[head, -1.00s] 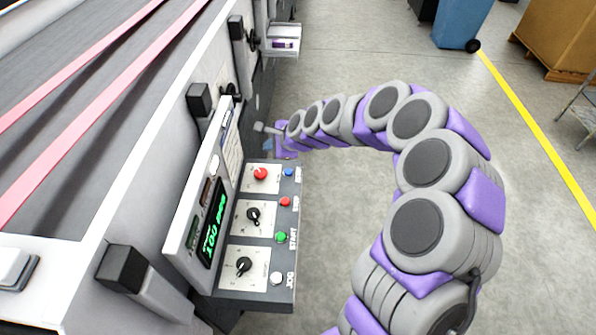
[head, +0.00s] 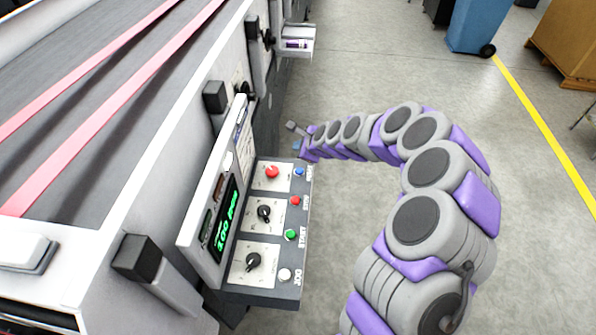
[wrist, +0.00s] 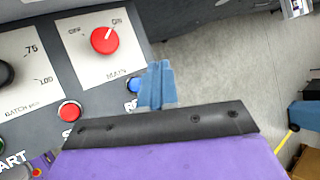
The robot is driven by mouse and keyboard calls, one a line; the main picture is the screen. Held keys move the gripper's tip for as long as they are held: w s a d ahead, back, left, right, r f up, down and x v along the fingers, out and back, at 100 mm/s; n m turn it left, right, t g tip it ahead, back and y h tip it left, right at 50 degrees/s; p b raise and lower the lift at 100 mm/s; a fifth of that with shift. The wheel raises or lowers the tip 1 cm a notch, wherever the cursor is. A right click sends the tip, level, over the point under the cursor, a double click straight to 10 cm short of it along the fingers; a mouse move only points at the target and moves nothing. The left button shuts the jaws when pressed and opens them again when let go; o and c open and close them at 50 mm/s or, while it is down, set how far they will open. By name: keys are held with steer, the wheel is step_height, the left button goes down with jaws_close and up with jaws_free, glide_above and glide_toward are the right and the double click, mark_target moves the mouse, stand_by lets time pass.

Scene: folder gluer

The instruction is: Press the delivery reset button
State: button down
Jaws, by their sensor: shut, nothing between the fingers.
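The blue button (head: 299,171) is at the far outer corner of the machine's control panel. In the wrist view the blue button (wrist: 134,84) shows just left of my fingers, with its label partly hidden, only the first letters showing. My gripper (head: 297,147) is at the end of my arm, just beyond that corner in the head view. In the wrist view my gripper (wrist: 157,84) has its blue fingers together and empty, beside the button. I cannot tell how far the fingertips are above the panel; no contact is visible.
The control panel (head: 237,291) also holds a red rotary switch (wrist: 104,40), a red button (wrist: 69,111), a green button (head: 291,234), a white button (head: 285,274) and black knobs. An upright display (head: 226,222) stands along its left side. Open floor (head: 350,215) lies to the right.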

steer(key=b, duration=0.5)
glide_above(300, 172)
step_height(300, 172, down, 7)
steer(key=shift+d+r, duration=0.1)
steer(key=shift+r, duration=0.1)
steer(key=shift+a+f, duration=0.2)
steer(key=shift+f, duration=0.5)
steer(key=shift+d, duration=0.15)
steer(key=shift+s+f+b, duration=0.1)
steer(key=shift+f+b, duration=0.5)
steer(key=shift+f, duration=0.2)
stand_by(1.8)
steer(key=shift+r, duration=0.1)
steer(key=shift+r+p, duration=0.75)
steer(key=shift+r, duration=0.05)
steer(key=shift+r, duration=0.1)
